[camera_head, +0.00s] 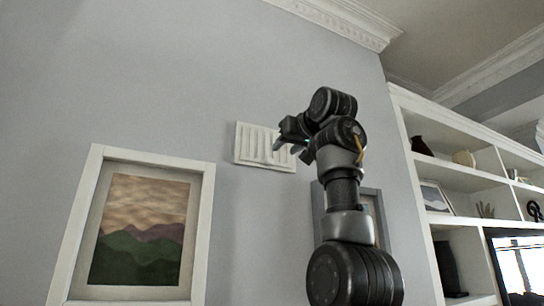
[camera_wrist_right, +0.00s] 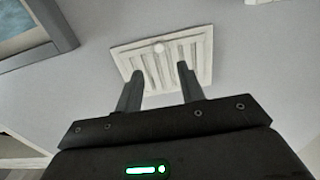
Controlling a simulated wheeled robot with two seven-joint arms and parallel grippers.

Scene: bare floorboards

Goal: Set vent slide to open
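The white vent (camera_head: 262,148) is a slatted rectangular plate on the grey wall, partly behind my right gripper in the head view. It also shows ahead of the fingers in the right wrist view (camera_wrist_right: 194,55). A small round white knob (camera_wrist_right: 159,47) sits near one edge of the vent, beyond the fingertips. My right gripper (camera_wrist_right: 158,78) is open, its two fingers apart with nothing between them. In the head view the right gripper (camera_head: 290,146) is in front of the vent's right part. Whether the fingers touch the vent cannot be told. My left gripper is not in view.
A white-framed landscape picture (camera_head: 75,243) hangs at the lower left of the vent. A grey-framed picture (camera_head: 318,205) hangs behind my right arm. White shelves (camera_head: 462,172) stand at the right. The wall above the vent is clear.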

